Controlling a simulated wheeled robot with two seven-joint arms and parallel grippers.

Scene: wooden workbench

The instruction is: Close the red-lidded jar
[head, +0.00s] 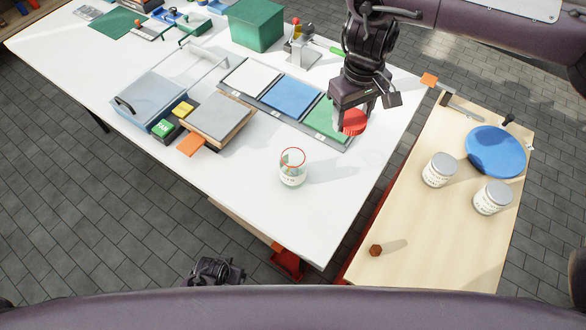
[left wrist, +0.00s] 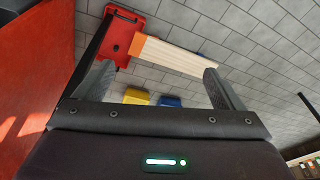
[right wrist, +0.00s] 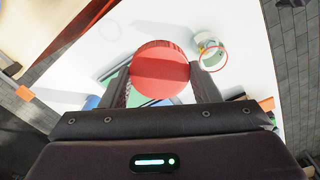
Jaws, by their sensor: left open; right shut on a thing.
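The open glass jar (head: 292,168) stands upright on the white table, with a red ring at its rim and some contents inside. It also shows in the right wrist view (right wrist: 208,50), beyond the lid. My right gripper (head: 352,112) is shut on the red lid (head: 354,123) and holds it to the upper right of the jar, apart from it. In the right wrist view the lid (right wrist: 160,70) sits between both fingers. My left gripper (left wrist: 160,85) is open; in the head view its arm part (head: 215,271) is low, below the table's front edge.
Flat white, blue (head: 291,96) and green panels lie behind the jar. A grey-lidded box (head: 149,100) and an orange block (head: 191,145) are to the left. White table around the jar is clear.

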